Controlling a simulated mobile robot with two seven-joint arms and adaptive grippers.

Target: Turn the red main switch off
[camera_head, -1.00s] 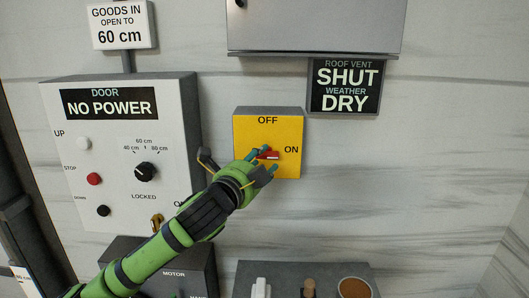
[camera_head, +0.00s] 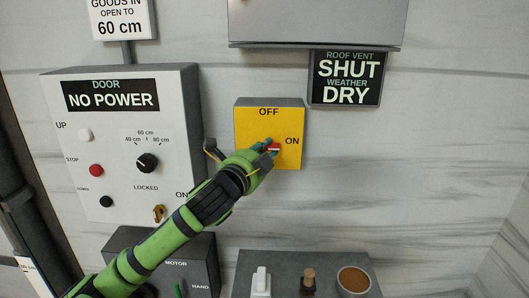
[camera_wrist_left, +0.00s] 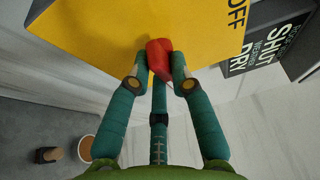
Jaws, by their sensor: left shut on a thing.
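The red main switch (camera_head: 274,148) is on a yellow plate (camera_head: 250,120) on the wall, with OFF at the top and ON at the right. Its visible red part lies beside the ON label, but the fingers hide some of it and I cannot tell its exact angle. My left gripper (camera_head: 268,151) reaches up from the lower left and is shut on it. In the left wrist view the red handle (camera_wrist_left: 158,52) sits between the two teal fingertips, in front of the yellow plate (camera_wrist_left: 100,30). My right gripper is not in view.
A door control box (camera_head: 120,190) reading NO POWER is left of the plate. A grey cabinet (camera_head: 315,22) and a SHUT/DRY sign (camera_head: 345,78) are above and right. A motor box (camera_head: 195,255) and a shelf (camera_head: 310,262) with small items are below. The wall at right is clear.

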